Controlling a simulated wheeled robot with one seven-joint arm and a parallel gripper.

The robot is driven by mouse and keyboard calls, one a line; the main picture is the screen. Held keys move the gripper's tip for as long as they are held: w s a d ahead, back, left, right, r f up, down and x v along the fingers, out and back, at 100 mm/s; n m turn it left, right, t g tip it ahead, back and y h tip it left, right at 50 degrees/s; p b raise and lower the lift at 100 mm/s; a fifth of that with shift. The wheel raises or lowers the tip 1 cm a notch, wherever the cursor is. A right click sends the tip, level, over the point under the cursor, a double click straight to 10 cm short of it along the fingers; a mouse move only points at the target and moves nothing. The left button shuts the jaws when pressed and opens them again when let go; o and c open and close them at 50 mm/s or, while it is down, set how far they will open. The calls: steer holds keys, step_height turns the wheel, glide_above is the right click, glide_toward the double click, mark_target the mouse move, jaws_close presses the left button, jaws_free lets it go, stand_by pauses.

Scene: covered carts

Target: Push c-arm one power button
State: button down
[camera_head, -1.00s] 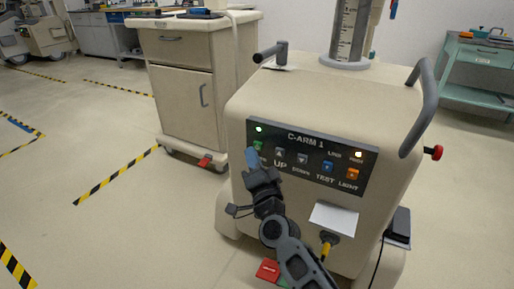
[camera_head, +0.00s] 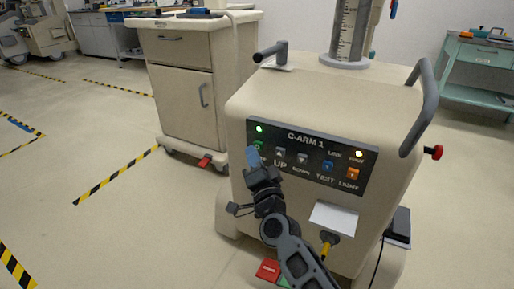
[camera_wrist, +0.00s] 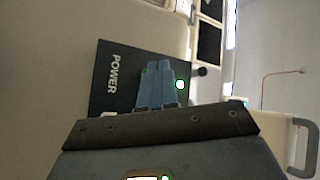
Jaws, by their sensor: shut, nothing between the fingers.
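The C-arm 1 unit (camera_head: 300,105) is a beige cabinet with a black control panel (camera_head: 329,143) on its front. Its green power button (camera_head: 258,146) is at the panel's left end, below a lit green lamp (camera_head: 259,129). My gripper (camera_head: 252,154) is shut and empty, its blue fingertips at the lower left of the button and partly covering it. In the wrist view the blue fingers (camera_wrist: 161,88) lie over the panel (camera_wrist: 108,95) between the POWER label (camera_wrist: 114,73) and the lit lamp (camera_wrist: 180,85). They hide most of the button there, so I cannot tell whether they touch it.
Up, down, test and light buttons sit to the right on the same panel, with a lit orange lamp (camera_head: 359,155). A grey handle (camera_head: 428,95) and a red knob (camera_head: 433,152) stick out at right. A beige drawer cart (camera_head: 184,85) stands behind left. The left floor is open.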

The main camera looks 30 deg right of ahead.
steer(key=shift+w+d, duration=0.2)
steer(key=shift+d, duration=0.05)
steer(key=shift+w+d, duration=0.1)
steer(key=shift+d, duration=0.05)
stand_by(0.6)
steer(key=shift+s+a+p, duration=0.3)
steer(key=shift+s+a, duration=0.1)
steer(key=shift+a, duration=0.1)
steer(key=s+a+p, duration=0.3)
steer(key=a+p, duration=0.1)
steer(key=a, duration=0.1)
steer(key=shift+s, duration=0.25)
stand_by(0.4)
